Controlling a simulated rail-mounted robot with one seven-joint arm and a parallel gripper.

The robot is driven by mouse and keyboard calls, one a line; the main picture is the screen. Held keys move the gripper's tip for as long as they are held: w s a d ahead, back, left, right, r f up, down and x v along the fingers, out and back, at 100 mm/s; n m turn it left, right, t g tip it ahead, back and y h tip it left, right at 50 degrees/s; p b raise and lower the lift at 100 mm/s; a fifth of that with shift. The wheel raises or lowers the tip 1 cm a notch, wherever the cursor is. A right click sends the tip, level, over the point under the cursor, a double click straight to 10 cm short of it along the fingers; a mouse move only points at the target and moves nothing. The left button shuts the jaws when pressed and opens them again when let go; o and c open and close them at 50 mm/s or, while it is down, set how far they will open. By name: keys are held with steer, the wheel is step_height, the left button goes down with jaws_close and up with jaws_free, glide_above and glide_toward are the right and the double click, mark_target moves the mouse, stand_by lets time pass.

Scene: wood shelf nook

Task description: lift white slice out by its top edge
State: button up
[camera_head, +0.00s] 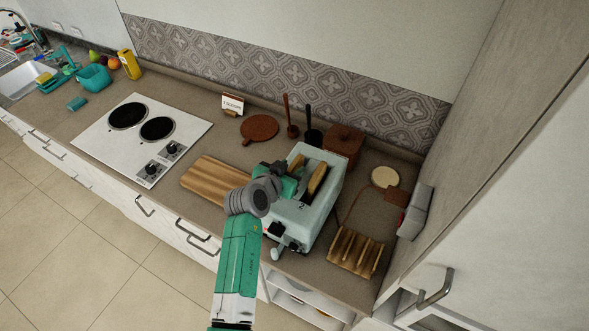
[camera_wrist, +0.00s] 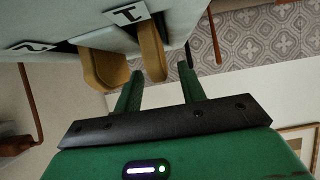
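A pale grey-white toaster (camera_head: 312,218) stands on the counter, with number plates on its top. Two tan bread slices stick up from its slots: one slice (camera_head: 318,178) nearer the right side and one slice (camera_head: 298,161) farther back. In the wrist view they show as one slice (camera_wrist: 104,68) between the plates and another slice (camera_wrist: 152,50) beside the "1" plate. Neither looks clearly white. My gripper (camera_wrist: 158,80) is open and empty, its fingertips close to the slice beside "1". In the head view my gripper (camera_head: 283,180) is over the toaster's left part; its fingertips are hard to make out.
A wooden slotted rack (camera_head: 355,254) stands right of the toaster. A wooden board (camera_head: 213,179) lies left, beside the hob (camera_head: 142,137). A brown box (camera_head: 342,142) and upright utensils stand behind. A cream disc (camera_head: 385,177) and grey block (camera_head: 415,211) are at right.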

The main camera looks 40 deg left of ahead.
steer(key=c, duration=0.7)
step_height(320, 180, up, 10)
steer(key=p, duration=0.6)
steer(key=shift+f, duration=0.25)
steer(key=shift+c, duration=0.2)
steer(key=shift+f, duration=0.2)
